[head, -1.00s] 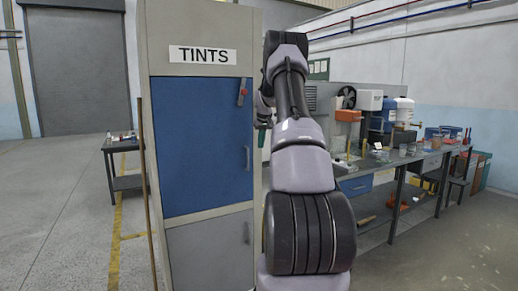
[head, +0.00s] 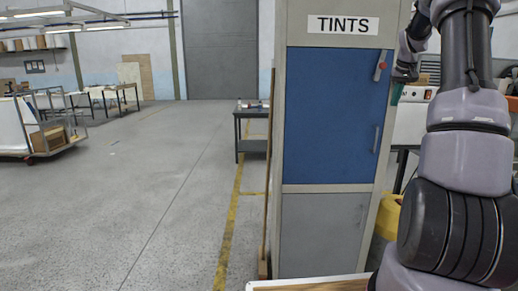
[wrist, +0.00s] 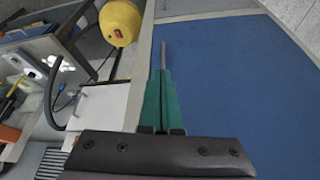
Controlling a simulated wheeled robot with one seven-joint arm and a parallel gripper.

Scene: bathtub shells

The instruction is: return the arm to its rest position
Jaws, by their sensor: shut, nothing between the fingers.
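My gripper (head: 397,93) shows as a small green tip beside the right edge of the tall cabinet (head: 381,215), partly behind my arm's outline. In the wrist view its two green fingers (wrist: 160,82) are together and empty. They lie in front of the cabinet's blue door (wrist: 235,80). A thin grey bar (wrist: 163,54), which looks like the door handle, shows just past the fingertips; I cannot tell if they touch. My arm rises upright at the right side of the head view, and its top is cut off.
The blue door (head: 331,125) under the TINTS sign looks closed. A pale-edged surface (head: 310,282) is at the bottom. A yellow container (head: 388,216) stands right of the cabinet. A small dark table (head: 250,145) and a cart (head: 45,130) stand farther back.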

